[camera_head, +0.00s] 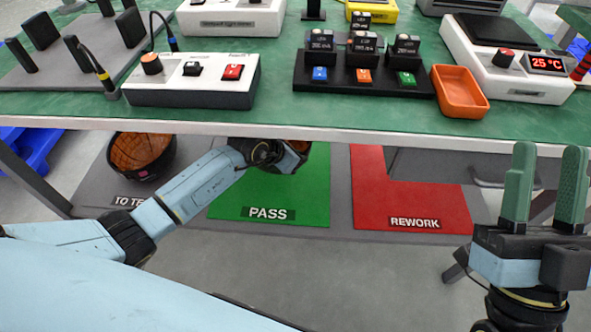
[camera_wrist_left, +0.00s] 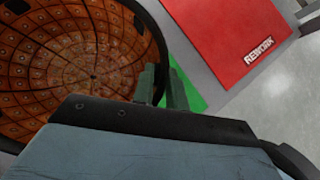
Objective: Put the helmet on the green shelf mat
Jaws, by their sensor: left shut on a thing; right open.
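The helmet (camera_wrist_left: 75,60) fills the left of the left wrist view, with a black rim and orange tiled lining. Its open side faces the wrist camera. My left gripper (camera_wrist_left: 162,86) is shut on its rim. In the head view only a small brownish part of the helmet (camera_head: 299,146) shows, under the table's front edge and above the far part of the green PASS mat (camera_head: 290,190). I cannot tell whether it touches the mat. My right gripper (camera_head: 546,190) is open and empty, fingers up, in front of the table at the right.
A similar orange-lined black bowl (camera_head: 141,152) sits on the TO TEST area at left. The red REWORK mat (camera_head: 400,190) lies bare to the right of the green one. The green table (camera_head: 300,108) above, with its white edge, carries instruments and overhangs the lower shelf.

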